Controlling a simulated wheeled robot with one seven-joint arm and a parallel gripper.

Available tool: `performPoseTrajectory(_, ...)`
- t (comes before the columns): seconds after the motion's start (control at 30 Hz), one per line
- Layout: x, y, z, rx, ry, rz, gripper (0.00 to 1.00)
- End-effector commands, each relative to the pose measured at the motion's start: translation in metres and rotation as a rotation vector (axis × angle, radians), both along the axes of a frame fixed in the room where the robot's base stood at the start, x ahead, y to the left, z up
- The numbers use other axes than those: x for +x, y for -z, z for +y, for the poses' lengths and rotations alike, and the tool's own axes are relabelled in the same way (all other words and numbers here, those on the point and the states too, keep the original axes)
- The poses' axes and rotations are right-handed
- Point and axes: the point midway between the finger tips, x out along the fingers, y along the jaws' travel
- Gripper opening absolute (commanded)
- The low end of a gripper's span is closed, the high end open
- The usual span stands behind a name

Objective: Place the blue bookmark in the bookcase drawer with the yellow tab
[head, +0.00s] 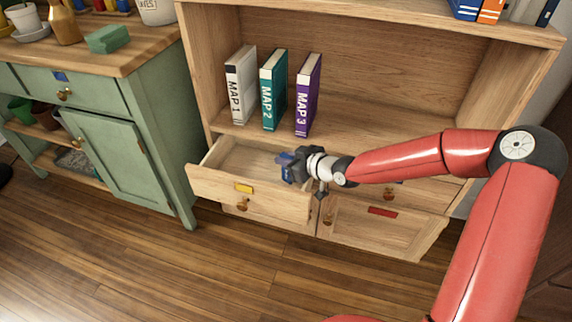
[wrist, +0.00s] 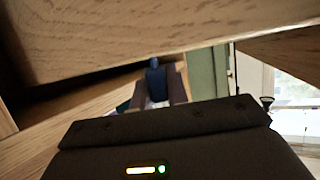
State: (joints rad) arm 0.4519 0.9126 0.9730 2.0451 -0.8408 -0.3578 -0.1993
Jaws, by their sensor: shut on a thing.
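The bookcase drawer with the yellow tab (head: 215,185) is pulled open at the lower left of the bookcase. Its yellow tab (head: 244,188) is on the front panel. My gripper (head: 287,167) is at the right side of this open drawer, its fingers pointing left. It is shut on the blue bookmark (head: 285,157), of which only a small dark blue part shows. In the wrist view the bookmark (wrist: 155,80) sits between the two fingers. My gripper hides the drawer's right end, and I cannot tell its exact height relative to the drawer's rim.
Three books, MAP 1 (head: 240,85), MAP 2 (head: 273,90) and MAP 3 (head: 307,95), stand on the shelf above. A green cabinet (head: 120,150) stands at left. The drawer's visible inside looks empty.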

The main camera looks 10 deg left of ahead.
Motion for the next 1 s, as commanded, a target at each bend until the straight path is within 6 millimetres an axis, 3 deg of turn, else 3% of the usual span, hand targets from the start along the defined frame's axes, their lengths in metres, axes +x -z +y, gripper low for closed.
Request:
performPoseTrajectory(0.1,0.000,0.017,0.000,0.000,0.001,0.002,0.00)
performPoseTrajectory(0.47,0.000,0.022,0.000,0.000,0.000,0.000,0.00)
performPoseTrajectory(0.5,0.000,0.021,0.000,0.000,0.000,0.000,0.20)
performPoseTrajectory(0.63,0.000,0.020,0.000,0.000,0.000,0.000,0.37)
performPoseTrajectory(1.0,0.000,0.016,-0.002,-0.001,0.001,0.000,0.38)
